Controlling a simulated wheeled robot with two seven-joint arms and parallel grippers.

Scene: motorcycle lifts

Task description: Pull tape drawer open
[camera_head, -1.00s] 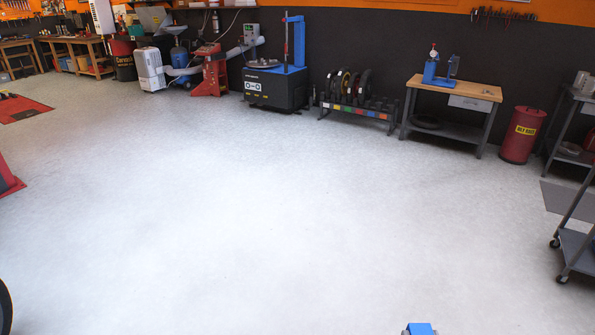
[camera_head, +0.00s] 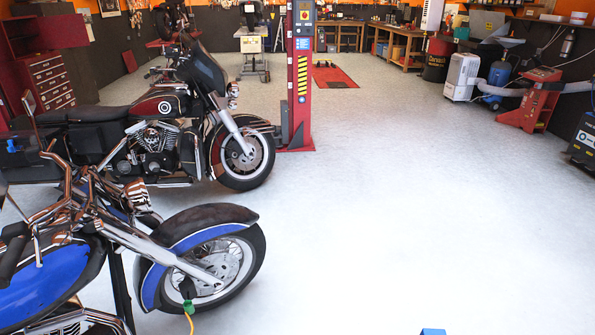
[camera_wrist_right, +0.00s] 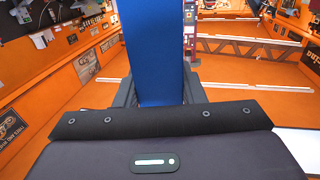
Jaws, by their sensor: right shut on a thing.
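My right gripper (camera_wrist_right: 156,92) is shut on a long flat blue thing (camera_wrist_right: 155,50) in the right wrist view. The blue thing stands up between the dark fingers and runs out of the top of the picture, so its far end is hidden. A small blue piece (camera_head: 432,332) shows at the bottom edge of the head view, perhaps the same thing. No tape drawer can be made out. A red tool chest with several drawers (camera_head: 50,80) stands at the far left. My left gripper is not in view.
A blue motorcycle (camera_head: 200,225) stands close at the lower left, a dark red one (camera_head: 150,135) behind it. A red lift post (camera_head: 301,80) rises beyond. A white unit (camera_head: 461,77) and red machine (camera_head: 530,100) line the right back. The floor (camera_head: 390,220) at centre and right is clear.

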